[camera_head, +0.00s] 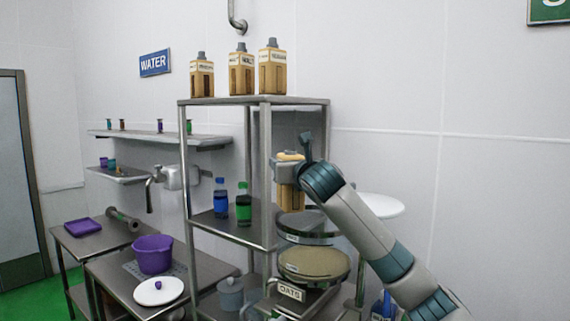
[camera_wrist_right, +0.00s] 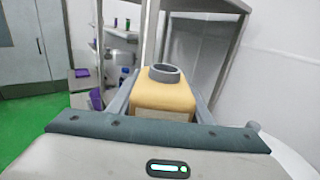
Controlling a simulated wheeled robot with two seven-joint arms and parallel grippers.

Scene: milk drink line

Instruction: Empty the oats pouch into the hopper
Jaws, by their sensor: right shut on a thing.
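My right gripper (camera_head: 289,171) is shut on a tan pouch (camera_head: 290,196), which it holds in front of the steel rack. In the right wrist view the pouch (camera_wrist_right: 163,95) sits between the fingers (camera_wrist_right: 160,106), upright, with a grey ring-shaped neck on top and no cap visible. Below it in the head view are two round, wide-mouthed vessels. The lower one (camera_head: 314,282) has a tan surface and an "OATS" plate (camera_head: 290,292) in front; I take it as the hopper. The other round vessel (camera_head: 304,240) stands just behind and above. My left gripper is not in view.
Several capped tan containers (camera_head: 241,75) stand on the rack top (camera_head: 218,101). A blue bottle (camera_head: 221,203) and a green bottle (camera_head: 244,208) stand on its middle shelf. A purple pot (camera_head: 152,256) stands on the left table.

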